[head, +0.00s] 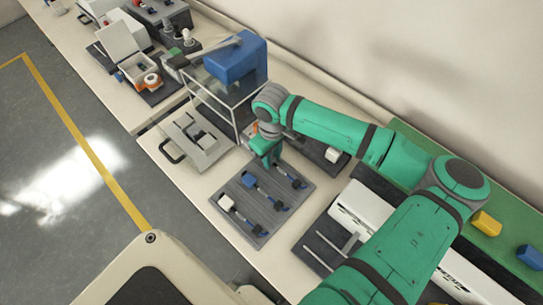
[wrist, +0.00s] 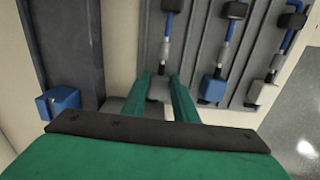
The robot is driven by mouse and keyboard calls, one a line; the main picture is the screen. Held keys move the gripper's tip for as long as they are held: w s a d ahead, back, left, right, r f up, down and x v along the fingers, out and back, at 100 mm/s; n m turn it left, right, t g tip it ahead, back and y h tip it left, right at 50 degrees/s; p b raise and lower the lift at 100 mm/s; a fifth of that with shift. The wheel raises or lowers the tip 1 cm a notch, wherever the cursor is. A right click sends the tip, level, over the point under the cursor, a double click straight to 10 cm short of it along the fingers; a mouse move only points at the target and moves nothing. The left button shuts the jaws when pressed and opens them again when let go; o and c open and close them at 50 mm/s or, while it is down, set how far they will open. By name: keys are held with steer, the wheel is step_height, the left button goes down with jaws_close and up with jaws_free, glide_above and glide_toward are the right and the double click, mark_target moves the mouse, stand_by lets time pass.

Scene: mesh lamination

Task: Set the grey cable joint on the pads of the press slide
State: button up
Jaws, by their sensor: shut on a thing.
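The grey cable joint (wrist: 158,88) sits between the fingers of my gripper (wrist: 160,92) in the wrist view. My gripper is shut on it. Its blue cable and black end run up over the grooved tray (wrist: 235,45); I cannot tell whether it is lifted clear. In the head view my gripper (head: 267,160) is over the far end of the tray and hides the joint. The press slide (head: 200,145), a light plate with a handle and small pads, lies to the left, in front of the blue press (head: 236,60).
Cables with a blue joint (head: 248,180) and a white joint (head: 227,202) lie in the tray. A clear guard (head: 222,98) surrounds the press beside the slide. A dark fixture with a white block (head: 333,155) stands right of my gripper. Bare bench shows between tray and slide.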

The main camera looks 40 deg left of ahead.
steer(key=shift+f, duration=0.1)
steer(key=o, duration=1.1)
steer(key=shift+f, duration=0.1)
